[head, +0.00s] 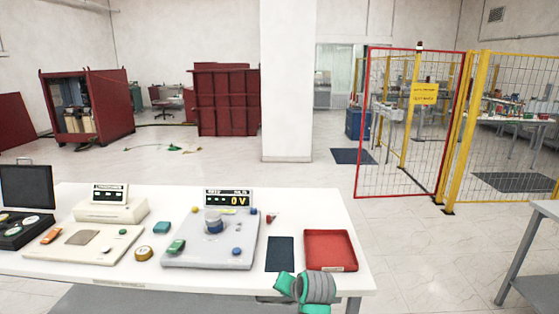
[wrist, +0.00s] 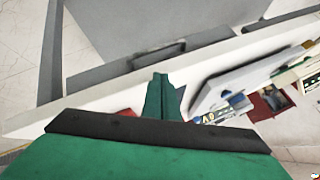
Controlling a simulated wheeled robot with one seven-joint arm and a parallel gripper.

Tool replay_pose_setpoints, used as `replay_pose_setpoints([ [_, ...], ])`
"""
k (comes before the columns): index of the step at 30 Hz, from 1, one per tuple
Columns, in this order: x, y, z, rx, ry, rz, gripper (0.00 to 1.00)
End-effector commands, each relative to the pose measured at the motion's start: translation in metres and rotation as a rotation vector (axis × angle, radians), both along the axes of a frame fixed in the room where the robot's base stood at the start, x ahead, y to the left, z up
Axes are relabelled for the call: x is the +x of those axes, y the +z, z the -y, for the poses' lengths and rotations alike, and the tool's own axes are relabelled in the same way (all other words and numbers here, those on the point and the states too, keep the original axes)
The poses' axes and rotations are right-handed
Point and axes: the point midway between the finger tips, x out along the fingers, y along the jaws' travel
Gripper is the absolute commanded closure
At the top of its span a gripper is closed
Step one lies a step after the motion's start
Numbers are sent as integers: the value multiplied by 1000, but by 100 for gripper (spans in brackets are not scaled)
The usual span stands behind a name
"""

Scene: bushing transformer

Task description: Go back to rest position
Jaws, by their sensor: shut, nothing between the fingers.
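My gripper (wrist: 158,78) shows in the wrist view as green fingers pressed together, with nothing between them. It points towards the white table (wrist: 60,115) and the grey surface below it; I cannot tell the exact gap. In the head view, green and grey parts of my arm show at the front right edge of the white table (head: 210,273), in front of the red tray. The fingertips cannot be made out there.
On the table are a red tray (head: 330,250), a dark pad (head: 280,254), a grey control box reading 0 V (head: 200,248) and a beige meter (head: 110,208). A grey table (head: 540,225) stands at right. Yellow fencing (head: 480,130) stands behind; open floor lies between.

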Motion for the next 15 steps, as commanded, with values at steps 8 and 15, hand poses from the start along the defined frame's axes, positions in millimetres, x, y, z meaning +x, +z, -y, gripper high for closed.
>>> replay_pose_setpoints([
  [8,-46,-93,-7,-22,-33,77,100],
  [15,-100,-153,-11,-61,-58,154,100],
])
